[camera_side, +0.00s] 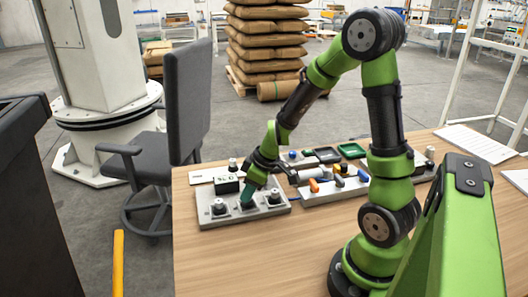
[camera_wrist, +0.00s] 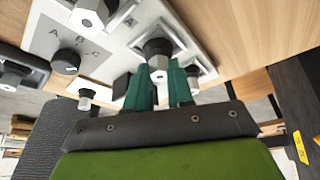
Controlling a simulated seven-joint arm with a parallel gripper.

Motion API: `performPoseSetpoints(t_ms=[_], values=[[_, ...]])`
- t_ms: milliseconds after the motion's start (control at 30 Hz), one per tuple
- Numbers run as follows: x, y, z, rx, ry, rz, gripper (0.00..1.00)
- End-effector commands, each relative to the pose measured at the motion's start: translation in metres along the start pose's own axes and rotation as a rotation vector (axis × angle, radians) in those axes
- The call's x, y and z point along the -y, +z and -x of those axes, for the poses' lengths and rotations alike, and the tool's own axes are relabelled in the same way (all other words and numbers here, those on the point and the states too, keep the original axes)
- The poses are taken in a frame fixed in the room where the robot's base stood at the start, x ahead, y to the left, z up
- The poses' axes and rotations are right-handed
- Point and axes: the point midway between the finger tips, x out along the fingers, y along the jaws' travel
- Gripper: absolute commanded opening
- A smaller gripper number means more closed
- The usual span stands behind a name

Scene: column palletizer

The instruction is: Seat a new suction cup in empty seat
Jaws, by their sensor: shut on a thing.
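My gripper (camera_side: 247,199) reaches down with teal fingers over the middle of a light grey plate (camera_side: 208,221) on the wooden table. In the wrist view, my gripper (camera_wrist: 160,85) is shut on a black suction cup with a metal hex fitting (camera_wrist: 158,62). The cup is at a square-framed seat (camera_wrist: 140,24) on the plate; whether it touches or hovers just above, I cannot tell. In the side view the fingers hide the cup. Other fittings stand on the plate, one to the left (camera_side: 220,207) and one to the right (camera_side: 274,197).
A dial (camera_wrist: 66,61) sits beside the letters A, B and C. A grey rack (camera_side: 318,192) with coloured parts and a green tray (camera_side: 351,150) lie to the right. The front table is clear.

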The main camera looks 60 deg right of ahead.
Motion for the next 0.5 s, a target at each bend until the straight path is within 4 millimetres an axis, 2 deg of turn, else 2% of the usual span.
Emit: performPoseSetpoints(t_ms=[367, 400, 467, 500], values=[[-0.0002, 0.0033, -0.0074, 0.001, -0.001, -0.001, 0.00], [-0.0001, 0.0033, -0.0077, 0.000, 0.000, -0.001, 0.23], [-0.0001, 0.0031, -0.0075, 0.000, 0.000, -0.001, 0.33], [-0.0001, 0.0031, -0.0075, 0.000, 0.000, -0.001, 0.33]])
